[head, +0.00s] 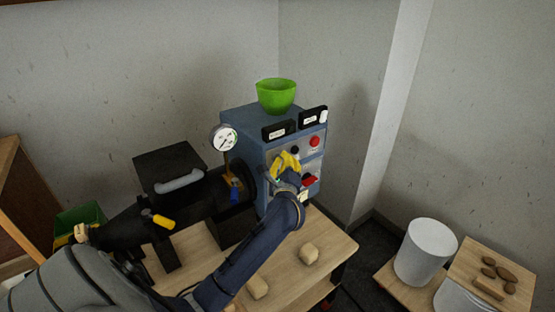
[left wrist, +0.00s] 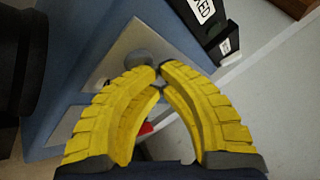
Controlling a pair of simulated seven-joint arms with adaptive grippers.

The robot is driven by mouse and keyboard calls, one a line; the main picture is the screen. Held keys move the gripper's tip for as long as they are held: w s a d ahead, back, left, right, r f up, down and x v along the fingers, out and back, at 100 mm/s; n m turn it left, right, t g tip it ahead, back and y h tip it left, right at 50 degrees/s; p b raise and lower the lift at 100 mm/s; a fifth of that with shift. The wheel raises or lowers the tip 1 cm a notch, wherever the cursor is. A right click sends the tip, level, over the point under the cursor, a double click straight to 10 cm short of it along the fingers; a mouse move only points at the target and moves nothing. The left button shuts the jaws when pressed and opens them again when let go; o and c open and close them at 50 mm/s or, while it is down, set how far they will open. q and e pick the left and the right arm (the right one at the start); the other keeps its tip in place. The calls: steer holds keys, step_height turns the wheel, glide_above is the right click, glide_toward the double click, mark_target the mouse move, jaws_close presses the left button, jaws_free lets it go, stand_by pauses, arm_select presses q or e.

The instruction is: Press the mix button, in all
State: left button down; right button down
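The blue control box (head: 245,120) stands on the wooden table, with a panel of buttons on its front. On the panel are a red round button (head: 314,141), a dark round knob (head: 295,150) and a red switch (head: 309,181). My left gripper (head: 285,156) is in front of the panel, its yellow fingers hiding part of it. In the left wrist view the fingertips (left wrist: 160,79) meet with nothing between them. A grey round button (left wrist: 140,58) lies just behind the tips; I cannot tell whether they touch it. No readable label marks the mix button.
A green bowl (head: 276,96) sits on top of the box, behind two black displays (head: 313,117). A gauge (head: 223,137) and a black machine (head: 170,165) stand to the left. Small beige blocks (head: 309,253) lie on the table (head: 325,235).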

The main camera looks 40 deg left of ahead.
arm_select(q)
steer(key=shift+s, duration=0.1)
steer(key=shift+s+d, duration=0.15)
steer(key=shift+d, duration=0.35)
steer(key=shift+s+d, duration=0.15)
steer(key=shift+d, duration=0.35)
steer(key=shift+d, duration=0.15)
steer(key=d, duration=0.1)
steer(key=s+d, duration=0.1)
steer(key=d, duration=0.2)
steer(key=shift+s+d, duration=0.25)
stand_by(0.7)
